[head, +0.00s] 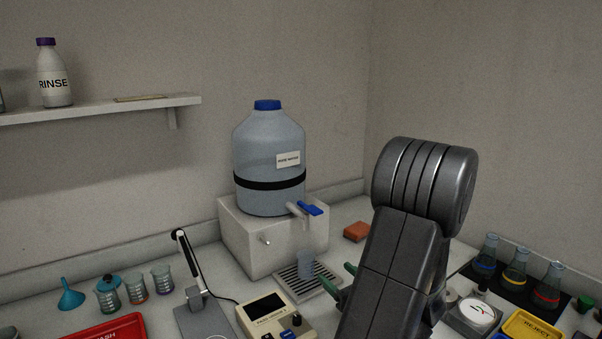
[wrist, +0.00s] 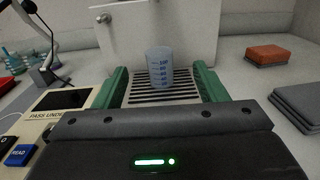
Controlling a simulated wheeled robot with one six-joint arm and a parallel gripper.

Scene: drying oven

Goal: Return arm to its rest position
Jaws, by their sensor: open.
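My gripper (wrist: 160,88) shows in the wrist view with its two green fingers spread apart. A clear beaker with blue graduation marks (wrist: 159,66) stands upright on the slatted drip tray (wrist: 140,98), seen between the open fingers and beyond them, with a gap on each side. In the head view the beaker (head: 305,264) stands on the drip tray (head: 322,294) below the blue tap (head: 310,208). My gripper's green fingers (head: 344,283) show to the right of the beaker, partly hidden by my dark arm.
A large water bottle (head: 268,150) stands on a white block (head: 250,240). A meter (head: 275,318) and a probe stand (head: 190,265) are at the front left. An orange sponge (head: 357,231) lies behind my arm.

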